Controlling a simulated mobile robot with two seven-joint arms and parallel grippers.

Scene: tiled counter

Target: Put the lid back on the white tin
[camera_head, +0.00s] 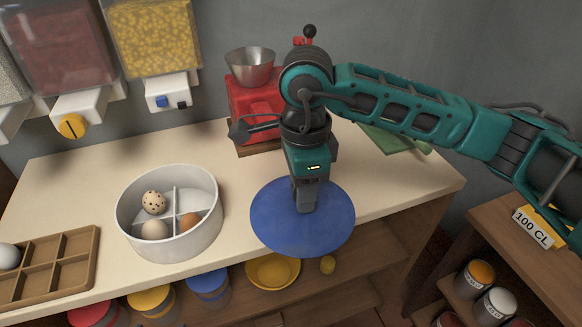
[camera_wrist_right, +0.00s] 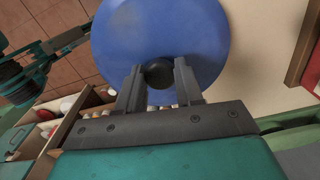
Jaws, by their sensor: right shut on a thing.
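The white tin (camera_head: 131,222) stands open on the counter left of centre. It is round, with a cross-shaped divider, and holds a speckled egg (camera_head: 154,202), a pale egg (camera_head: 155,230) and a brown egg (camera_head: 190,222). The round blue lid (camera_head: 272,226) is to the right of the tin, apart from it, near the counter's front edge. My right gripper (camera_head: 305,208) is over the lid's middle, shut on its knob. In the right wrist view, the black knob (camera_wrist_right: 158,74) sits between the fingers, with the blue lid (camera_wrist_right: 155,30) beyond. My left gripper does not show.
A wooden compartment tray (camera_head: 75,275) with a white egg stands at the far left. A red machine with a metal funnel (camera_head: 250,68) stands behind my right gripper. Dispensers (camera_head: 155,45) hang on the wall. Below are coloured tins and a yellow bowl (camera_head: 272,272).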

